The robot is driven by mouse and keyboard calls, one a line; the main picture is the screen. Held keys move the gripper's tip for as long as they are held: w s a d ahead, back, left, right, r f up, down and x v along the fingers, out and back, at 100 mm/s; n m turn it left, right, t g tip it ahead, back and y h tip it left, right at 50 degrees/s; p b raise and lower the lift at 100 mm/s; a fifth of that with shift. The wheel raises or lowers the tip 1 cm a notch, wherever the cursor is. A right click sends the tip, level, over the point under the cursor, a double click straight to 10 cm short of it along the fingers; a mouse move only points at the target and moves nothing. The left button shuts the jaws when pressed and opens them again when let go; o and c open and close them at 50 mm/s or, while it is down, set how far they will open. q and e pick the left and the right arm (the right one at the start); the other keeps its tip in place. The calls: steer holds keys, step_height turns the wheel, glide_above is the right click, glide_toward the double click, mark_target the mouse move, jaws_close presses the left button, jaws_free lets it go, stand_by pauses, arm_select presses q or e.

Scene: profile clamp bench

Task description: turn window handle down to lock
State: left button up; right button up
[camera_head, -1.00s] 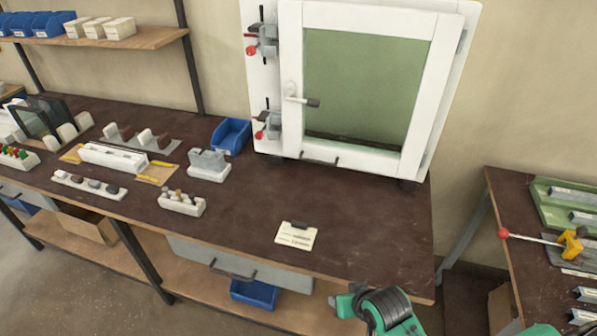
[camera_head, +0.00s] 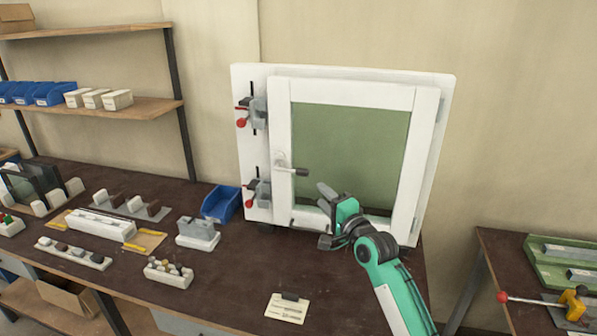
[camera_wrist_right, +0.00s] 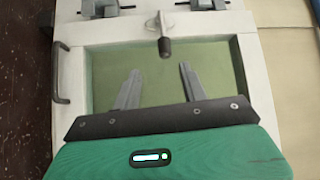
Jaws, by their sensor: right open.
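The white window frame (camera_head: 275,110) with a green pane (camera_head: 352,140) stands upright at the back of the bench. Its handle (camera_head: 292,170) is on the left stile, with a dark grip pointing right, roughly level. My right gripper (camera_head: 322,196) is in front of the lower pane, below and right of the handle, apart from it. In the right wrist view the two fingers (camera_wrist_right: 158,85) are spread and empty, and the handle (camera_wrist_right: 164,38) shows beyond them, between their lines. My left gripper is not in view.
Two clamps with red knobs (camera_head: 241,122) sit on the left of the outer frame. A blue bin (camera_head: 221,203) and a grey-white block fixture (camera_head: 198,234) stand left of the window. A card (camera_head: 287,309) lies at the bench front.

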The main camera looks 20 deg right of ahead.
mark_target(299, 169)
steer(key=p+x, duration=0.3)
steer(key=x, duration=1.1)
steer(key=shift+d+r+p, duration=0.25)
steer(key=shift+r+p, duration=0.15)
jaws_close()
